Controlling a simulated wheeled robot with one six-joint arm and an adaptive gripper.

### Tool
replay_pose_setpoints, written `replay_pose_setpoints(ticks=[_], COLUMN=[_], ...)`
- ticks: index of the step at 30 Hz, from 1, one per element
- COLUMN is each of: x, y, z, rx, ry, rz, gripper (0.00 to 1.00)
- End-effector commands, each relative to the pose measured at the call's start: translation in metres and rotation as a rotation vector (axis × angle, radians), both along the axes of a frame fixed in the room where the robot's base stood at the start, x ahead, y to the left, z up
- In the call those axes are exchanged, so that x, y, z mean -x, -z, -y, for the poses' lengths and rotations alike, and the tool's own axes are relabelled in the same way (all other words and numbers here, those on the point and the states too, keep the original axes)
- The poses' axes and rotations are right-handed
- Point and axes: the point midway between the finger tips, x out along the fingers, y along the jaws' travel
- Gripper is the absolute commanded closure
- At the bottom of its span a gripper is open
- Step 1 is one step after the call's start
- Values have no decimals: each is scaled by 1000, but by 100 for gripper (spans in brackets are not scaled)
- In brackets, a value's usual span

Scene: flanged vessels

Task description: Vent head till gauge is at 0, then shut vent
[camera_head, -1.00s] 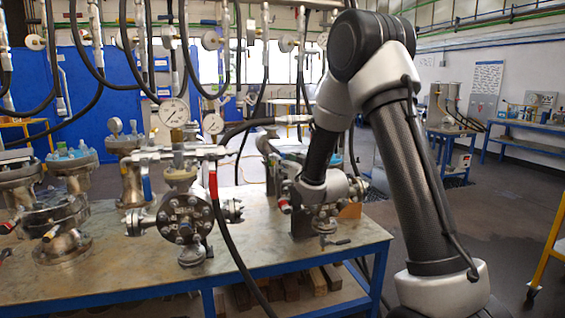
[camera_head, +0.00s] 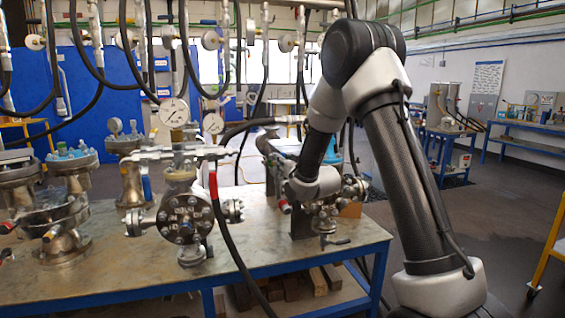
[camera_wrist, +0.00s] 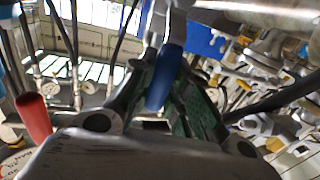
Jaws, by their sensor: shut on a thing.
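A blue lever handle (camera_wrist: 165,78) shows in the wrist view between the green-padded fingers of my gripper (camera_wrist: 168,85), which is shut on it. In the head view my wrist covers the gripper and this handle. A flanged vessel (camera_head: 325,222) stands beneath my wrist on the bench, partly hidden. A red handle (camera_wrist: 33,117) is left of the fingers. Part of a gauge dial (camera_wrist: 14,166) shows in the wrist view's lower-left corner. In the head view two round gauges, one in front (camera_head: 174,112) and one behind (camera_head: 213,123), are too small to read.
A nearer flanged vessel (camera_head: 185,218) carries a red lever (camera_head: 213,183) and a blue lever (camera_head: 147,188). Black hoses (camera_head: 232,250) hang across the bench (camera_head: 130,275). More vessels (camera_head: 72,165) stand at left. Floor at right is clear up to a yellow frame (camera_head: 550,250).

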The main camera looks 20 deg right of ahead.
Motion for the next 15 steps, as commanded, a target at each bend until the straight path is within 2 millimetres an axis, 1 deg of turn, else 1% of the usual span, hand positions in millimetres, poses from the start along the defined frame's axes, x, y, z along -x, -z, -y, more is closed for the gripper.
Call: replay_pose_setpoints(ticks=[8,15], x=[0,0], y=[0,2], z=[-5,-18], rx=[65,232], ry=[-1,-2], rz=[0,0], gripper=[100,100])
